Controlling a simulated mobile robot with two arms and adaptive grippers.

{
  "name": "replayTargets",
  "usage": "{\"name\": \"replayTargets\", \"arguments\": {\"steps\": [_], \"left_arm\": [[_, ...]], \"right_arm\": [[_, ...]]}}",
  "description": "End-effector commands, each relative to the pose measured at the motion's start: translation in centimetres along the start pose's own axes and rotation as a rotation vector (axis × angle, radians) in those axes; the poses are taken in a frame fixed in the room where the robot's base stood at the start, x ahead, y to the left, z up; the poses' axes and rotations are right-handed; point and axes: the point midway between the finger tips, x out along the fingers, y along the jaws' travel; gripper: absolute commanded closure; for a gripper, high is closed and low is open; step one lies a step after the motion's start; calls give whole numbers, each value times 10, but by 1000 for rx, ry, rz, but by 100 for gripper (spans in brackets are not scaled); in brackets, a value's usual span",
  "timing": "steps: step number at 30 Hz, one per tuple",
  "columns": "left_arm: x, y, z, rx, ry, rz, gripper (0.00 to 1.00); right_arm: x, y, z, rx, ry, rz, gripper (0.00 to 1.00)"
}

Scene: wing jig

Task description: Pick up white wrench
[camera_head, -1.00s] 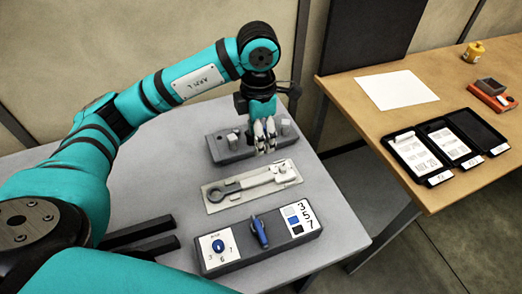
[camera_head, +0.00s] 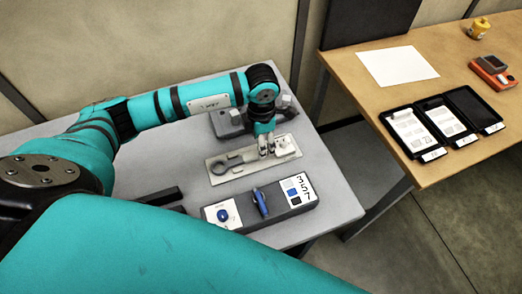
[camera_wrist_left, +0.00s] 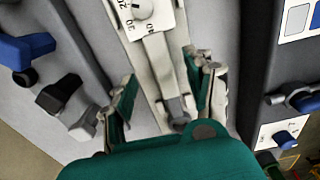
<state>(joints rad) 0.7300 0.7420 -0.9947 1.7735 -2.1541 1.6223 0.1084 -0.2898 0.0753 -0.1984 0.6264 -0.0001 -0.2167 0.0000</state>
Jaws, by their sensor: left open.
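The white wrench (camera_head: 241,161) lies on a pale flat tray (camera_head: 228,177) on the grey table in the head view. Its ring end is at the left, and its right part is partly hidden by my left gripper (camera_head: 267,146). In the left wrist view, the white wrench (camera_wrist_left: 157,58) runs between the two separated fingers of my left gripper (camera_wrist_left: 163,98), near a white dial with numbers (camera_wrist_left: 142,12). The fingers are open on either side of the shaft; whether they touch it is unclear. My right gripper is not in view.
A grey block with a blue handle (camera_head: 261,201) stands in front of the tray. Another grey block (camera_head: 226,125) stands behind it, partly hidden by my arm.

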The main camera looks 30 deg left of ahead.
Motion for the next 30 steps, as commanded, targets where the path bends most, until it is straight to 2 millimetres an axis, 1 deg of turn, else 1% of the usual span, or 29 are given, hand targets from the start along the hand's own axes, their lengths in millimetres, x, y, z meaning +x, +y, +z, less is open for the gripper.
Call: {"name": "replayTargets", "arguments": {"steps": [1,3,6,9,16,17,28,29,30], "left_arm": [[4,-2,-1,-1,6,-3,46],[14,-3,0,-1,5,-3,46],[30,-3,1,-2,3,-2,46],[39,-2,0,0,3,-1,46],[42,-2,1,0,1,0,46],[42,-2,1,0,1,0,49],[41,-2,1,0,1,0,97],[41,-2,1,0,1,0,100],[41,-2,1,0,1,0,100]], "right_arm": [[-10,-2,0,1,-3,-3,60],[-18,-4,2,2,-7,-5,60],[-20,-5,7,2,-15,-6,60],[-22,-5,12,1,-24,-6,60],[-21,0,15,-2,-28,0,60],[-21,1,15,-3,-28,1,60],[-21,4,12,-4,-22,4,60],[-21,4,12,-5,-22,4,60],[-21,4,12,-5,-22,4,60]]}}
